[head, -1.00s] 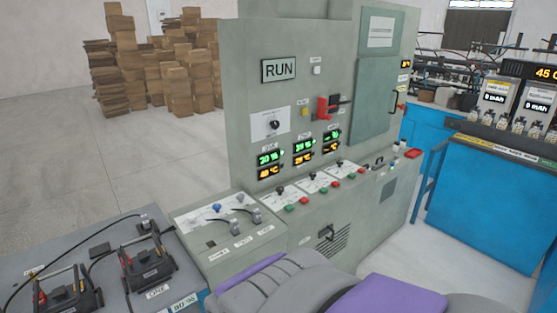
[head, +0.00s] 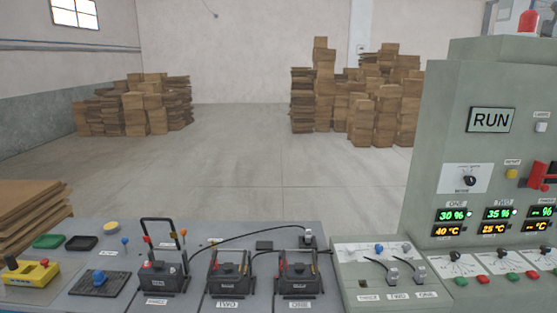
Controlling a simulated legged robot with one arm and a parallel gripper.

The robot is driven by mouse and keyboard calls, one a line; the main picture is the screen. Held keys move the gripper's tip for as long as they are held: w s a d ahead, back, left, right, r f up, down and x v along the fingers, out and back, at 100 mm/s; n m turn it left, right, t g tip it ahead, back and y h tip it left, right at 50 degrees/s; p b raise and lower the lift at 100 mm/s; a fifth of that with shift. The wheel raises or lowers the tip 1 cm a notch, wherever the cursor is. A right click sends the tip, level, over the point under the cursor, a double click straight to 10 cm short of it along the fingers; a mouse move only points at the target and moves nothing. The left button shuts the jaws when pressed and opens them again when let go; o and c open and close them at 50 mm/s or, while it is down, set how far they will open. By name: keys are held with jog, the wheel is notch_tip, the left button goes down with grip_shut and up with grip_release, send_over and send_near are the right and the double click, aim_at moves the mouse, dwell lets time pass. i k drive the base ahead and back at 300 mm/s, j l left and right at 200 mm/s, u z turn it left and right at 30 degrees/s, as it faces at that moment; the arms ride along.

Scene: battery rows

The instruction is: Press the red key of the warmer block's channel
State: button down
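The grey control cabinet (head: 425,175) stands at the right and shows RUN. Its display for channel ONE (head: 452,215) reads 30 % and 40 °C. The display for TWO (head: 496,214) reads 35 % and 25 °C. The third display (head: 541,212) shows dashes in its upper row. A red key (head: 483,278) sits below the ONE dial, right of a green key (head: 460,281). A second red key (head: 532,275) sits below the middle dial. Blocks labelled ONE (head: 299,279) and TWO (head: 229,281) and a third block (head: 155,278) stand on the bench. My gripper is not in view.
The grey bench (head: 330,232) runs along the front. A small lever console (head: 350,257) stands between the bench and the cabinet keys. A yellow device (head: 32,273) is at far left. Stacked boxes (head: 375,100) stand far back on open floor.

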aim_at(482, 280)
jog(key=z, duration=2.15)
jog(key=i+j+z, duration=0.2)
jog(key=i+j, duration=0.15)
jog(key=j, duration=0.25)
jog(key=i+j, duration=0.1)
jog(key=j, duration=0.35)
jog(key=i+j, duration=0.15)
jog(key=j, duration=0.25)
